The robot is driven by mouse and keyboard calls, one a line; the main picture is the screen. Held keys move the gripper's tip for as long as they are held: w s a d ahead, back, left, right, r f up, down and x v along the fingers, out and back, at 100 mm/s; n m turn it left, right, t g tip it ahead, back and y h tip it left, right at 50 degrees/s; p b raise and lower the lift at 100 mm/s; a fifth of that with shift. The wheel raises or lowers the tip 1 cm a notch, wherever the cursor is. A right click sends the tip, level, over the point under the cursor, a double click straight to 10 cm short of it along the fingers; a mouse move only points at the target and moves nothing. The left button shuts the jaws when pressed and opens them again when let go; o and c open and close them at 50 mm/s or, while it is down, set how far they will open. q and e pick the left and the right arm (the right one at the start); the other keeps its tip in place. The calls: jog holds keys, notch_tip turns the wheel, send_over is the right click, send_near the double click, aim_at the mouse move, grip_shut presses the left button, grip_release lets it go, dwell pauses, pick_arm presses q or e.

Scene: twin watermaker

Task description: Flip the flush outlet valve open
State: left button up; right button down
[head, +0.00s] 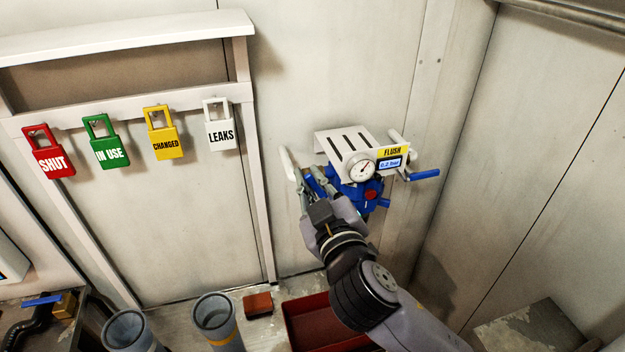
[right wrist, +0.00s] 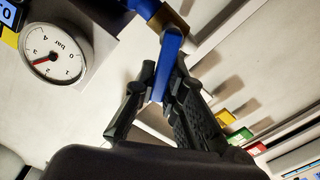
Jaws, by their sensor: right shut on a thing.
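The flush unit (head: 345,150) is mounted on the back wall, with a white slotted bracket, a round gauge (head: 361,168) and a yellow FLUSH label (head: 393,152) over a 0.2 bar display. A blue lever (head: 315,182) is on its left side and a second blue lever (head: 425,174) sticks out to its right. My right gripper (head: 308,185) is at the left lever. In the right wrist view my right gripper (right wrist: 160,85) is shut on this blue lever (right wrist: 171,50), which joins a brass-coloured valve body (right wrist: 165,20). No wording shows which lever is the outlet.
Padlock-shaped tags, SHUT (head: 52,160), IN USE (head: 108,150), CHANGED (head: 164,143) and LEAKS (head: 219,134), hang on a rail at the left. A red tray (head: 305,325), a reddish block (head: 258,304) and grey tubes (head: 215,318) stand below.

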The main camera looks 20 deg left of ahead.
jog(key=n, duration=0.1)
jog(key=n+p, duration=0.1)
jog(key=shift+s+a+f+n, duration=0.25)
jog(key=shift+a+n, duration=0.1)
jog(key=shift+n, duration=0.05)
jog(key=shift+s+a+f+n+p, duration=0.15)
jog(key=shift+f+n+p, duration=0.45)
jog(key=shift+n, duration=0.95)
jog(key=shift+s+a+f+n+p, duration=0.15)
jog(key=shift+f+n+p, duration=0.25)
jog(key=shift+n+p, duration=0.75)
jog(key=shift+s+a+f+n+p, duration=0.15)
jog(key=shift+f+n+p, duration=0.3)
jog(key=shift+n, duration=1.45)
jog(key=shift+w+f, duration=0.1)
jog(key=shift+f, duration=0.05)
jog(key=c, duration=1.6)
grip_release()
jog(key=shift+a, duration=0.1)
jog(key=shift+c, duration=0.2)
